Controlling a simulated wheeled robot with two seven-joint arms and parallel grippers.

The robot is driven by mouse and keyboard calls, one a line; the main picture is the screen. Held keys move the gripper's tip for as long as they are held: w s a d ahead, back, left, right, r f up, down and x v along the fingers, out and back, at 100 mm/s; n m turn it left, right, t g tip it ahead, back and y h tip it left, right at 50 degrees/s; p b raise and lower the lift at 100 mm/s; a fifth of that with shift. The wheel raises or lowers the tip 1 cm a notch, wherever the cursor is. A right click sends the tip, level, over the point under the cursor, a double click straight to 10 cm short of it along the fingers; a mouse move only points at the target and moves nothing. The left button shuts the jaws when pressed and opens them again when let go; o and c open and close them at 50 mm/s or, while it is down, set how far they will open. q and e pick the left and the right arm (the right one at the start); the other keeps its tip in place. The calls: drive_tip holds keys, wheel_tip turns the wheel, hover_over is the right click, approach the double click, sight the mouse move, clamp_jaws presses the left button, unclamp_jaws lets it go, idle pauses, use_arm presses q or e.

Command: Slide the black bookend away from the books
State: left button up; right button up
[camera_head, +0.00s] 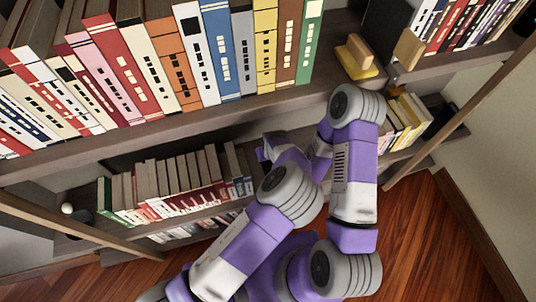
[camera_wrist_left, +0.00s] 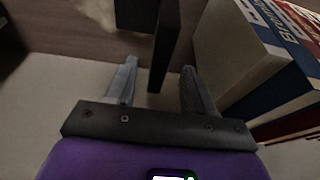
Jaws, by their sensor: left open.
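The black bookend (camera_wrist_left: 168,42) shows in the left wrist view as a thin dark upright plate with a darker block at its upper left. My left gripper (camera_wrist_left: 158,70) is open. Its two grey fingers sit on either side of the plate's near end, with gaps visible on both sides. Books (camera_wrist_left: 270,60) with cream, blue and red covers stand to the right of the plate and the right finger. In the head view my arm links cover the area by the right end of the lower book row (camera_head: 185,180), and I cannot make out the bookend or fingertips there.
The upper shelf (camera_head: 230,110) overhangs the lower row and carries many books (camera_head: 130,70). A yellow bookend-like object (camera_head: 357,58) stands at its right. More books (camera_head: 405,120) stand on a lower shelf at right. Pale shelf surface (camera_wrist_left: 40,110) left of my fingers looks clear.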

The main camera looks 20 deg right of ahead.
use_arm(q)
drive_tip(key=b+x, duration=0.2)
drive_tip(key=x, duration=0.5)
drive_tip(key=shift+f, duration=0.25)
drive_tip(key=shift+w, duration=0.15)
clamp_jaws()
idle(1.1)
